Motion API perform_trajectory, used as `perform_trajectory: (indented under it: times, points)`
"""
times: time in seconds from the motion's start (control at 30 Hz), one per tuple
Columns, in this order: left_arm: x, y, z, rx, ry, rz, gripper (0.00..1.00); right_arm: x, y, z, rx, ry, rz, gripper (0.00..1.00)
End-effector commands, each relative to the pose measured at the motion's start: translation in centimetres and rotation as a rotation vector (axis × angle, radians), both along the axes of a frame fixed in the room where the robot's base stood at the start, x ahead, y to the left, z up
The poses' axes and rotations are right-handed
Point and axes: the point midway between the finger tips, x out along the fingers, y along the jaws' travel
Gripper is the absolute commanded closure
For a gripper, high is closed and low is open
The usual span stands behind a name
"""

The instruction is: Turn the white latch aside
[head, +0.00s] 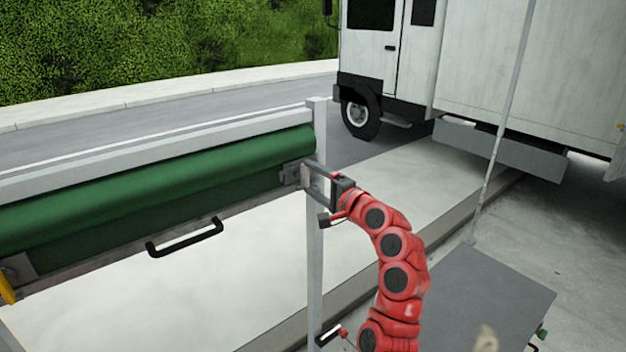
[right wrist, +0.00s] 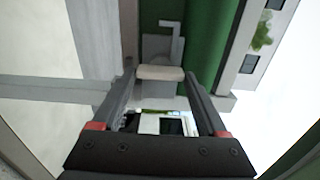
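The white latch (right wrist: 160,73) shows in the right wrist view as a short pale bar in front of a grey bracket at the end of the green roll. In the head view the bracket (head: 292,173) is at the roll's right end, beside the grey post, and my gripper partly hides the latch area. My right gripper (head: 318,178) reaches this spot from the right. In the right wrist view its fingers (right wrist: 160,80) stand wide apart, with the latch between the tips. I cannot tell whether they touch it. My left gripper is not in view.
A grey post (head: 315,265) stands close to my right gripper. The green roll (head: 160,180) runs left from it, with a black handle (head: 185,240) below. A yellow piece (head: 6,288) is at the far left. A white truck (head: 520,70) stands behind, on the right.

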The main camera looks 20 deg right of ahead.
Motion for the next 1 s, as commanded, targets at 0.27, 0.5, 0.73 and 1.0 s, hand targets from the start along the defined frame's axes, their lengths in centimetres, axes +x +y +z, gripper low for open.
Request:
perform_trajectory:
  times: [0.27, 0.5, 0.73, 1.0]
  points:
    - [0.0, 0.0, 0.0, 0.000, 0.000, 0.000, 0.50, 0.0, 0.0, 0.0, -0.001, 0.000, 0.000, 0.00]
    - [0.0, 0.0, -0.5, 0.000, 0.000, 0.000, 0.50, -0.8, -0.3, -0.2, -0.002, -0.002, 0.001, 0.00]
    - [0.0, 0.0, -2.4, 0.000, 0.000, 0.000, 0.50, -5.0, -2.0, -0.4, 0.001, -0.005, -0.004, 0.00]
    - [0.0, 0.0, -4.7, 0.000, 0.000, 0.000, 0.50, -11.5, -4.4, -0.3, 0.001, -0.006, -0.005, 0.00]
